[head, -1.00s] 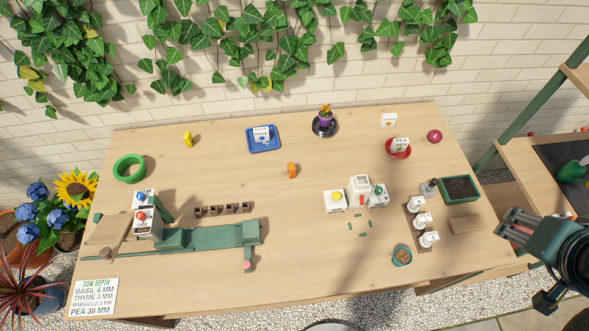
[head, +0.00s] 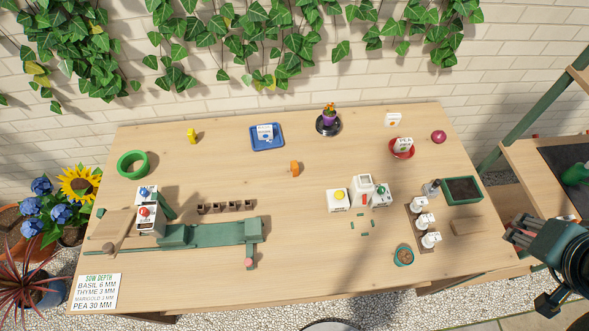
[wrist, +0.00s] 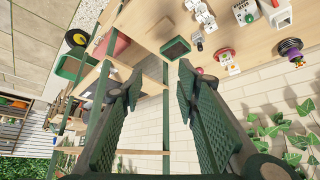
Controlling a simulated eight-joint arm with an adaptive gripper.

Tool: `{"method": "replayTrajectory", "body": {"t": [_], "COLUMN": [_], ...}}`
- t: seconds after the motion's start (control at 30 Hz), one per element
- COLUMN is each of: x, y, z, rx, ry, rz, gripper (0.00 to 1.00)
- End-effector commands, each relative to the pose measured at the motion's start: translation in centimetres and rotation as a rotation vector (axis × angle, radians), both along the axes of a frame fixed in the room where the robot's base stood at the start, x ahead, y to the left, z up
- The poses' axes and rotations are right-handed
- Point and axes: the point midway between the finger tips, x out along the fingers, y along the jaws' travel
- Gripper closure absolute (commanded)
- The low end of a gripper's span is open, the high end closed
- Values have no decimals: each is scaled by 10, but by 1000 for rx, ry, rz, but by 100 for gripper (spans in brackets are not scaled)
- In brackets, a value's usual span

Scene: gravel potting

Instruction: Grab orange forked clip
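My gripper (head: 512,235) is at the right edge of the table in the head view, far from the clip. In the wrist view my gripper (wrist: 158,80) has its two green fingers spread wide, with nothing between them.
Table around the clip is clear.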

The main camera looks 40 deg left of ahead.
Motion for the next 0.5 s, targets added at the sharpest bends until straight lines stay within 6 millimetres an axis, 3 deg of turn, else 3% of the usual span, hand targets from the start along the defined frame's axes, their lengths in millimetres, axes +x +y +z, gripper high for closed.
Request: {"method": "replayTrajectory", "body": {"t": [0.27, 0.5], "x": [2, 16], "y": [3, 20], "z": [0, 2], "rx": [0, -1], "ry": [4, 28], "rz": [7, 47], "gripper": [68, 68]}}
